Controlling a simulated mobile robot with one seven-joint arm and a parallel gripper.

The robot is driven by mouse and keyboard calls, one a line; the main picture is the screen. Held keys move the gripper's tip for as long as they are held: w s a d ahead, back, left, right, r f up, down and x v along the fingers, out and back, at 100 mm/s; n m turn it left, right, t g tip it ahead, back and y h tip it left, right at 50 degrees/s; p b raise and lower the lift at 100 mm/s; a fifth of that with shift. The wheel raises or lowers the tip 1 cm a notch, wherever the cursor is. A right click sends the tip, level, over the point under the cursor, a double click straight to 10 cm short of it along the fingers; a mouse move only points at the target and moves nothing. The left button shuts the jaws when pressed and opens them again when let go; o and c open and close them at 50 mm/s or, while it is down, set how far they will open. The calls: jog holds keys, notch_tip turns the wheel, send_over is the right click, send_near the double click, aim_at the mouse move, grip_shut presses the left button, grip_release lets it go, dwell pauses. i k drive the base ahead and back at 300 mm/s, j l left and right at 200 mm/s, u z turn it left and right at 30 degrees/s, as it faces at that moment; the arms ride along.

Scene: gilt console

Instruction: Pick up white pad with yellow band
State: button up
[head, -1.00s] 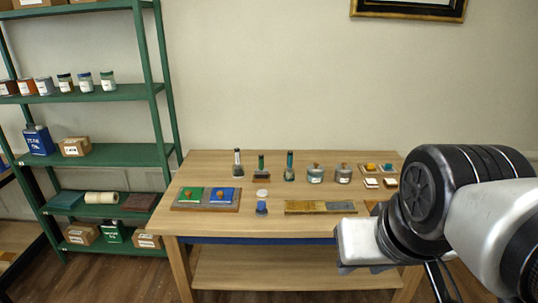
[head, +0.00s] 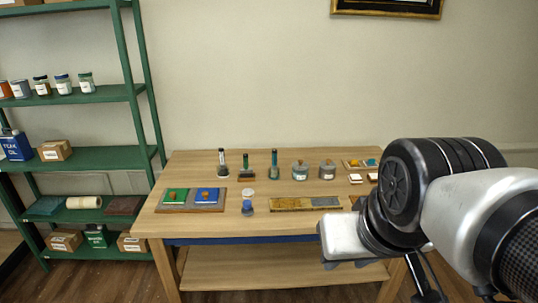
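Two small white pads stand near the right end of the wooden table, beside my arm. The left one (head: 355,179) shows clearly, and the right one (head: 373,177) is partly cut off by my arm. They are too small for me to tell which has a yellow band. My gripper (head: 341,262) is in front of the table's right front edge, below and nearer than the pads and apart from them. Its white body shows, but its fingers are too unclear to tell open from shut.
The table (head: 225,224) also bears green and blue pads on a board (head: 222,206), several bottles and jars, and a long brown-gold block (head: 305,203). A small tray (head: 351,164) sits behind the white pads. A green shelf (head: 110,153) stands left.

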aim_at(248, 193)
jog(key=i+j, duration=0.3)
jog(key=i, duration=0.2)
jog(key=i+j, duration=0.3)
jog(key=i, duration=0.2)
jog(key=i+j, duration=0.3)
jog(key=i, duration=0.25)
